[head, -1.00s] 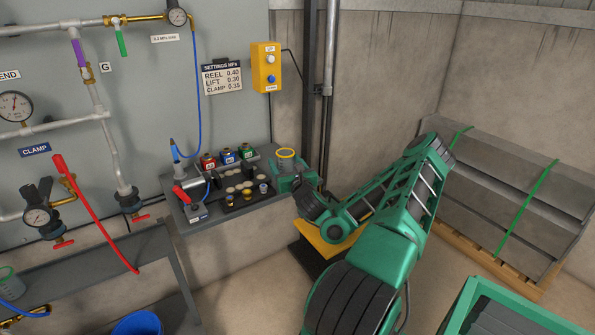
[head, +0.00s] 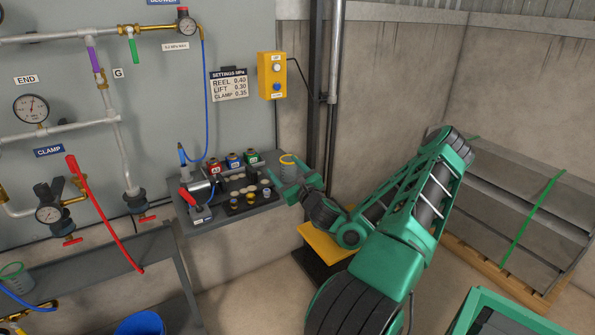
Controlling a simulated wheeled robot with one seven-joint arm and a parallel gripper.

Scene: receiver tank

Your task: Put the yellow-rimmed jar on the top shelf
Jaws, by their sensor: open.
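The yellow-rimmed jar (head: 288,163) is a small clear-grey cylinder with a yellow top ring. It appears upright at the right end of the grey wall shelf (head: 215,222). My gripper (head: 281,182) is open, reaching in from the right at the jar's lower front. Its green fingers overlap the jar's base in the picture. I cannot tell whether they touch it, and the base is partly hidden.
The shelf also holds red, blue and green blocks (head: 233,160), a dark tray of small pots (head: 249,200) and a grey tool. A yellow switch box (head: 271,77) hangs above. A dark post (head: 315,110) stands close behind the gripper. A lower bench (head: 120,262) is at left.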

